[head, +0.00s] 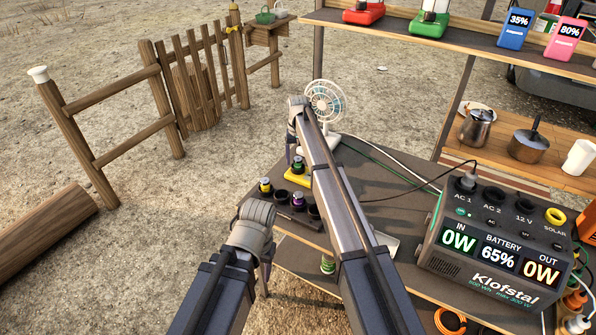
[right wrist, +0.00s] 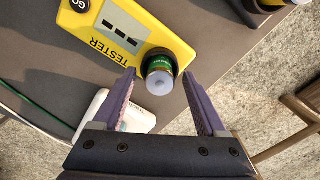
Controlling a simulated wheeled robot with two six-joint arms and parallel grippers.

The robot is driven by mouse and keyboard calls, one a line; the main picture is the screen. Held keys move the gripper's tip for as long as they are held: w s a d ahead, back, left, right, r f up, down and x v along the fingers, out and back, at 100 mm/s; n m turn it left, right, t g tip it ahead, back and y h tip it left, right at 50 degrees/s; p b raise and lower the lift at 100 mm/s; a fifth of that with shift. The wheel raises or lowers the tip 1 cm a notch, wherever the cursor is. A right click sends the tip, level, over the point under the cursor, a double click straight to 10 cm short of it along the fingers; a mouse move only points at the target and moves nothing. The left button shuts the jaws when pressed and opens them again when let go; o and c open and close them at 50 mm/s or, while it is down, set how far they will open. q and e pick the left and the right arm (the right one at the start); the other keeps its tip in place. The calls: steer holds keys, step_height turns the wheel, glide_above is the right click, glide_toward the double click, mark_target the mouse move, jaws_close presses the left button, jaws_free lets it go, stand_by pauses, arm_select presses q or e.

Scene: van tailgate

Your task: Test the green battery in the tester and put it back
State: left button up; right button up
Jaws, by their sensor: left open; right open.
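The yellow tester (head: 297,178) lies on the table; the right wrist view shows its TESTER label, dark display windows and GO button (right wrist: 78,4). The green-banded battery (right wrist: 160,75) stands upright at one end of the tester (right wrist: 120,30), seen from above. My right gripper (right wrist: 159,78) is open, with its fingers on either side of the battery and small gaps visible. In the head view my right arm partly covers the tester. My left gripper (head: 264,283) is open and empty at the table's near left edge; its fingers are partly hidden by its wrist.
Several batteries, including a yellow-topped one (head: 265,185), stand in dark holders beside the tester. A fan (head: 325,102) stands behind. A power station (head: 497,245) with a cable sits at the right. The table's middle right is mostly clear.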

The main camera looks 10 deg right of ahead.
steer(key=shift+r, duration=0.15)
step_height(320, 180, up, 8)
steer(key=p, duration=0.8)
steer(key=shift+f, duration=0.2)
steer(key=shift+s, duration=0.3)
steer(key=s+a+n, duration=0.1)
steer(key=s+n, duration=0.1)
steer(key=s, duration=2)
steer(key=s+a+n+h, duration=0.1)
steer(key=s+n, duration=0.1)
steer(key=s, duration=2)
steer(key=shift+a+n, duration=0.3)
steer(key=shift+a, duration=0.1)
